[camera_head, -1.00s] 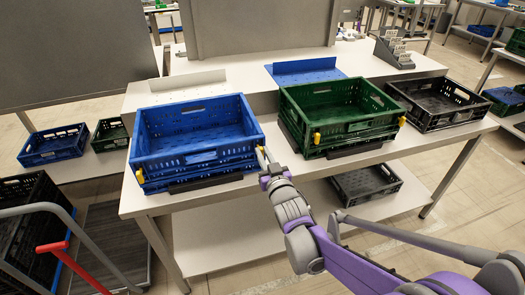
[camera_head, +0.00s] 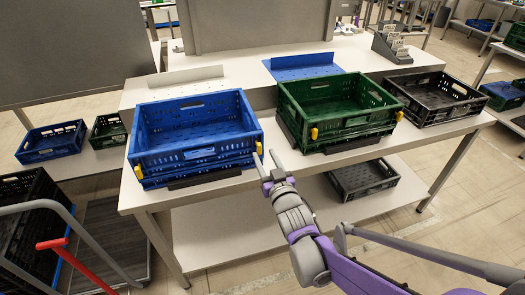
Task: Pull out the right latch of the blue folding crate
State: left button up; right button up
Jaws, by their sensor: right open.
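The blue folding crate (camera_head: 195,157) stands unfolded and empty on the left part of the white table. Its right latch (camera_head: 258,148) is a small yellow piece at the front right corner. A matching yellow left latch (camera_head: 138,172) is at the front left corner. My left gripper is not in view.
A green crate (camera_head: 350,132) with yellow latches stands close to the right of the blue crate, and a black crate (camera_head: 430,118) beyond it. Dark stops (camera_head: 204,178) sit in front of the crates. A narrow bare strip of table lies between the blue and green crates.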

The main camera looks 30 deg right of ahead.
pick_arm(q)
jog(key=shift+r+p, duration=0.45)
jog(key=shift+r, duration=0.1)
pick_arm(e)
jog(key=v, duration=0.7)
jog(key=shift+s, duration=0.2)
jog(key=s+a+f+n+g+y, duration=0.1)
jog(key=s+a+f+g+y, duration=0.1)
jog(key=s+a+f+g, duration=0.5)
jog(key=s+a+f+n+g+y, duration=0.1)
jog(key=s+a+f+g+y, duration=0.1)
jog(key=s+a+f+g, duration=0.55)
pick_arm(q)
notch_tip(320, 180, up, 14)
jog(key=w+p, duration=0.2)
jog(key=p, duration=1)
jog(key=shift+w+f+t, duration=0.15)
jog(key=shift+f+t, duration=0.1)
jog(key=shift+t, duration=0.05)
pick_arm(e)
notch_tip(320, 180, up, 14)
jog(key=s+d+t, duration=0.1)
jog(key=d+t, duration=0.1)
jog(key=shift+d+r+n, duration=0.2)
jog(key=shift+d+n, duration=0.05)
jog(key=shift+n, duration=0.05)
